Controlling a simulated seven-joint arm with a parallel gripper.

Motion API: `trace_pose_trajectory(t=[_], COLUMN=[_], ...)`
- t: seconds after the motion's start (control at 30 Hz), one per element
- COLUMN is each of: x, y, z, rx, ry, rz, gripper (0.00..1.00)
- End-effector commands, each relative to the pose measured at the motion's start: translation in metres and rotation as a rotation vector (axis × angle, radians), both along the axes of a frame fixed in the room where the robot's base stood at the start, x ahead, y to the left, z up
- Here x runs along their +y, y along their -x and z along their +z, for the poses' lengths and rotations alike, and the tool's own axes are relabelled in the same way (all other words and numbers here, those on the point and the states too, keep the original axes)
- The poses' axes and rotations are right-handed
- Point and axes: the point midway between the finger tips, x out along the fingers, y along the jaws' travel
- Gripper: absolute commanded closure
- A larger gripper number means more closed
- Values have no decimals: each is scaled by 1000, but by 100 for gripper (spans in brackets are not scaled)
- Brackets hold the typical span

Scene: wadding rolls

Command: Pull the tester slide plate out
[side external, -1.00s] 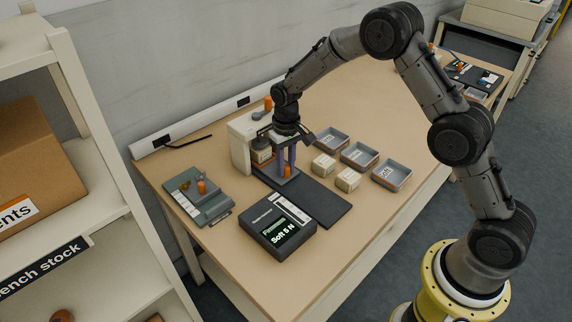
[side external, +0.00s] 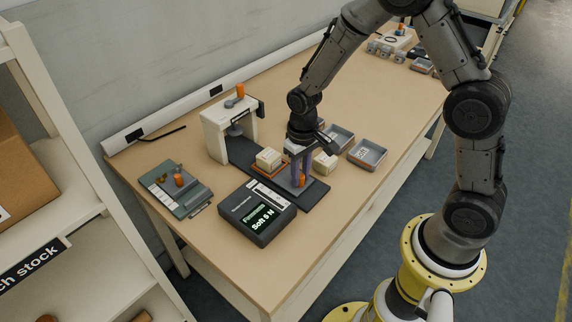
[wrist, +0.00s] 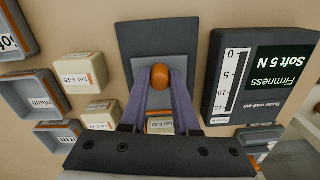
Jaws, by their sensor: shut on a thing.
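The tester (side external: 228,128) is a pale frame with an orange knob on top, standing near the wall. Its grey slide plate (side external: 290,181) lies out along the dark track (side external: 313,194), clear of the frame. A pale lot block (side external: 268,158) sits on the plate between the frame and my gripper; in the wrist view the block (wrist: 160,125) is partly hidden by the fingers. My gripper (side external: 301,180) points down and is shut on the plate's orange knob (wrist: 160,73), with a purple finger on each side.
A dark readout box (side external: 258,210) showing "Soft 5 N" stands close beside the track. Pale lot blocks (wrist: 78,72) and grey trays (side external: 367,153) lie on the other side. A grey-green device (side external: 176,189) sits at the left. The table's front right is bare.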

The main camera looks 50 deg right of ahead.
Motion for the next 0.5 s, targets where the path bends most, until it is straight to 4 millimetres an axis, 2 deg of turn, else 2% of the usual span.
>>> trace_pose_trajectory(t=[0.37,0.4,0.5], x=[0,0,0], y=[3,3,3], z=[2,2,2], rx=[-7,-7,-6], ry=[0,0,0], rz=[-1,-1,0], gripper=[100,66,48])
